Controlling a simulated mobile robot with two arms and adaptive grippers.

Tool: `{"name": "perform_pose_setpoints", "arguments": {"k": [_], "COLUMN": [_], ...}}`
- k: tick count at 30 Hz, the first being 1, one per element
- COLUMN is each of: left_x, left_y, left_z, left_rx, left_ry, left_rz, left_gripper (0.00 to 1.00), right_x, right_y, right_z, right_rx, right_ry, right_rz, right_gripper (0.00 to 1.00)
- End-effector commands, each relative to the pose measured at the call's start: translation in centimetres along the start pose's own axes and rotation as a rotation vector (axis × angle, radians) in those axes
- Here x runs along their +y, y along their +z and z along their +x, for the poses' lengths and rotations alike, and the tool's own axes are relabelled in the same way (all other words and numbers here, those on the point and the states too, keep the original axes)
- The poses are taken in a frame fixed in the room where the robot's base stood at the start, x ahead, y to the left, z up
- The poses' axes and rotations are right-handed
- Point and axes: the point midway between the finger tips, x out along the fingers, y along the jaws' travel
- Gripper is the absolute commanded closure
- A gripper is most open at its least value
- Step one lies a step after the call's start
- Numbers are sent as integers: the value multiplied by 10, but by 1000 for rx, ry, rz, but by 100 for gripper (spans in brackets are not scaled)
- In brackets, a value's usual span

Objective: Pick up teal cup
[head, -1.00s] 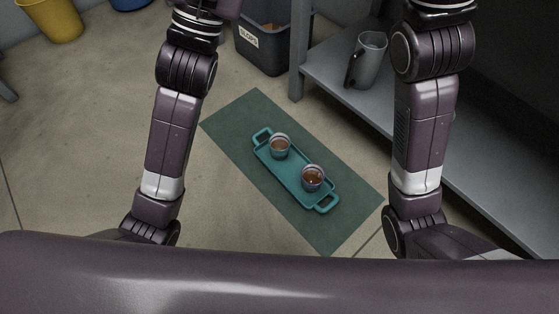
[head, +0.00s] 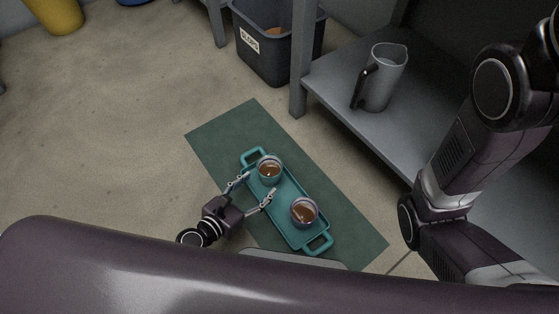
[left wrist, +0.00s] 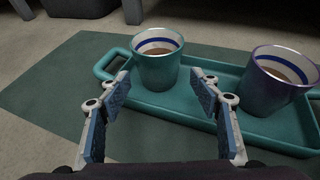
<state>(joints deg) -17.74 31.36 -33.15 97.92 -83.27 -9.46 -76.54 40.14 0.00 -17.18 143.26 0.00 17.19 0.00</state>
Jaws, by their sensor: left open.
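The teal cup (head: 270,169) stands upright on the teal tray (head: 288,194), near its far handle, with brown liquid inside. It also shows in the left wrist view (left wrist: 157,68), with a blue band inside its rim. A purple-tinted cup (head: 304,212) with brown liquid stands on the tray's near half. My left gripper (head: 255,184) is open, with its fingertips pointing at the teal cup and spread wide, just short of it. In the left wrist view, the gap between the fingers (left wrist: 161,88) lies in front of the teal cup. My right gripper is out of view.
The tray rests on a green mat (head: 224,134) on the floor. A grey pitcher (head: 386,80) stands on a low metal shelf (head: 345,108) at the right. A dark slops bin (head: 277,55) stands behind. The floor at left is clear.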

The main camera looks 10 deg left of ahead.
Motion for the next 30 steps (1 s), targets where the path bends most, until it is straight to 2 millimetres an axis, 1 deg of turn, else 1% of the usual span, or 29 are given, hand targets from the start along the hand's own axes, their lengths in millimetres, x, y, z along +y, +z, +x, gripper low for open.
{"name": "perform_pose_setpoints", "arguments": {"k": [2, 10, 15, 18, 21, 27, 28, 30], "left_x": [1, 1, 3, 3, 3, 2, 2, 3], "left_y": [-4, 0, 5, 3, 3, 3, 3, 4], "left_z": [4, 34, 58, 71, 76, 76, 76, 76], "left_rx": [6, 3, 1, 2, 3, 3, 3, 3], "left_ry": [2, 1, 1, 1, 1, 1, 1, 1], "left_rz": [12, 10, 9, 7, 8, 7, 7, 7], "left_gripper": [42, 42, 42, 42, 42, 42, 43, 51], "right_x": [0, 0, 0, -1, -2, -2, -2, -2], "right_y": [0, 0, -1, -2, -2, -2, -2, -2], "right_z": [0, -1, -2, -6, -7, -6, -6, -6], "right_rx": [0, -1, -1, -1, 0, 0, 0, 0], "right_ry": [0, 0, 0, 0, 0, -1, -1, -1], "right_rz": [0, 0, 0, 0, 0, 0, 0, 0], "right_gripper": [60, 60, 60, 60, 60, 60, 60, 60]}}
